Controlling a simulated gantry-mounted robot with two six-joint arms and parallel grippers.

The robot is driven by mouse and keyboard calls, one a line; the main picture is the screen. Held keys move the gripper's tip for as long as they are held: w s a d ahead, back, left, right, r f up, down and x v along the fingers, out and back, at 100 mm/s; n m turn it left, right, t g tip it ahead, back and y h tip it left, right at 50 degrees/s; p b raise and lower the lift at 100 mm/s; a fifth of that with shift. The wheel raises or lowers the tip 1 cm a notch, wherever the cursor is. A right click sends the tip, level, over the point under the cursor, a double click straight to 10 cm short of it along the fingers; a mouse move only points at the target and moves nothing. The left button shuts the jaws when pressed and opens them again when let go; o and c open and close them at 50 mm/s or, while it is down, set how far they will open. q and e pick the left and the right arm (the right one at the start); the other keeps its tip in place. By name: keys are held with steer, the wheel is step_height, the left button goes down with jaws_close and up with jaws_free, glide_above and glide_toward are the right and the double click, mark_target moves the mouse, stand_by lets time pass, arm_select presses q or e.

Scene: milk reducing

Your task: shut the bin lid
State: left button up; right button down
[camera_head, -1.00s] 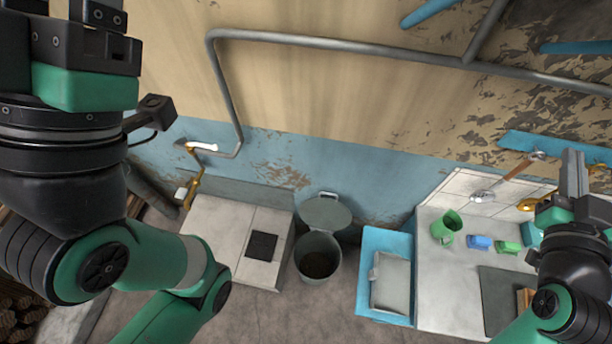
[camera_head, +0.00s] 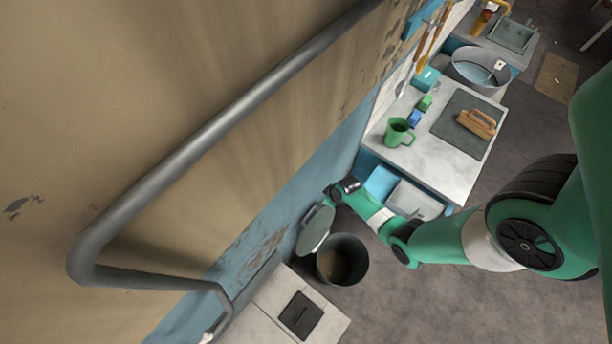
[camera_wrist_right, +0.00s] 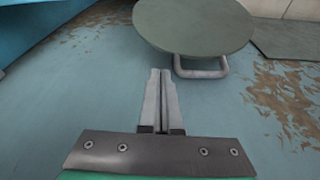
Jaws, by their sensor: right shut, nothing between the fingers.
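The round grey-green bin lid (camera_head: 316,229) stands open and tilted back by the wall, behind the grey bin (camera_head: 343,281). The bin's mouth is uncovered and its inside is dark brown. In the wrist view the lid (camera_wrist_right: 192,24) is at the top, with a metal loop (camera_wrist_right: 201,69) at its near edge. My right gripper (camera_wrist_right: 163,72) is shut and empty, its tips just left of the loop and apparently apart from the lid. In the head view its wrist is just above the lid, with the fingers hard to make out. My left gripper is out of view.
A pale block with a black plate (camera_head: 301,315) stands beside the bin. A counter (camera_head: 440,175) with a green mug (camera_head: 397,132) is beyond my right arm. A grey pipe (camera_head: 190,160) runs along the wall. The floor (camera_head: 420,310) before the bin is clear.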

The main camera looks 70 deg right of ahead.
steer(key=b+x, duration=0.6)
steer(key=x, duration=0.3)
steer(key=shift+w+f, duration=0.25)
steer(key=shift+f, duration=0.05)
